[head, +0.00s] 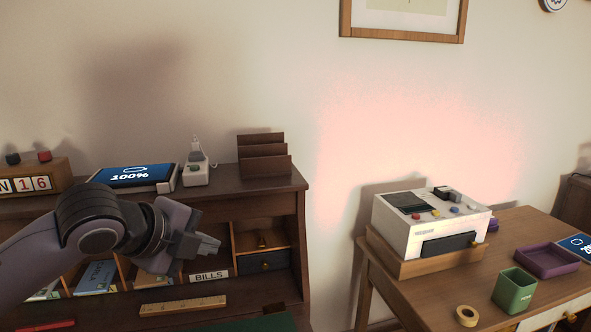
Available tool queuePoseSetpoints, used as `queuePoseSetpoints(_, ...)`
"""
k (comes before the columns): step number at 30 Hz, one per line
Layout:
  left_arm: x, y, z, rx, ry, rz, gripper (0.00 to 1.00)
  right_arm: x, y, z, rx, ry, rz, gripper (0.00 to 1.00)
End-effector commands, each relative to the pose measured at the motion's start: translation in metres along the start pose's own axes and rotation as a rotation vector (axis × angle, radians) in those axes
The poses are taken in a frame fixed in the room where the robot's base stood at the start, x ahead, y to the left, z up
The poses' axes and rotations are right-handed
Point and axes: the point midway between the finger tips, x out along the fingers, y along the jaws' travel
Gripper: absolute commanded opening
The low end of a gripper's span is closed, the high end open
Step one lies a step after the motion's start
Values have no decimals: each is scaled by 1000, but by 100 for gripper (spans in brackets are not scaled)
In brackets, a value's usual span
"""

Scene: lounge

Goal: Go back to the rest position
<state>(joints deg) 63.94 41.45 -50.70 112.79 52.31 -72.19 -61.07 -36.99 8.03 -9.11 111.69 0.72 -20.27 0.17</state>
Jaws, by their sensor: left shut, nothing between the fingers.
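My left gripper (207,246) comes in from the left in the head view. It is shut and empty, in front of the open compartments of the dark wooden desk (285,188). It hides part of the compartments behind it, just left of the BILLS label (209,275). My right gripper is not in view.
On the desk top are a tablet reading 100% (135,176), a white charger (195,173) and a brown letter rack (264,157). A wooden ruler (183,305) lies below. At right, a table (400,290) bears a white machine (428,221), green cup (514,290) and purple tray (546,261).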

Motion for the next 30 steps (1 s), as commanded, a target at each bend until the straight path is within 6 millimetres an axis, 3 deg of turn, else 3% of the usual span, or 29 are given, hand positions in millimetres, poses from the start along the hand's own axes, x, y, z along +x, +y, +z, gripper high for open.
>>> queuePoseSetpoints(6,46,40,-30,-277,107,-56,0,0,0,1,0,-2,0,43)
queuePoseSetpoints(15,88,105,-54,-699,185,-116,0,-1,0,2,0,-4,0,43)
queuePoseSetpoints(23,107,181,-62,-1071,175,-151,0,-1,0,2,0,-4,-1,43)
queuePoseSetpoints(30,106,270,-66,-1390,94,-178,0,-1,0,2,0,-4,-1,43)
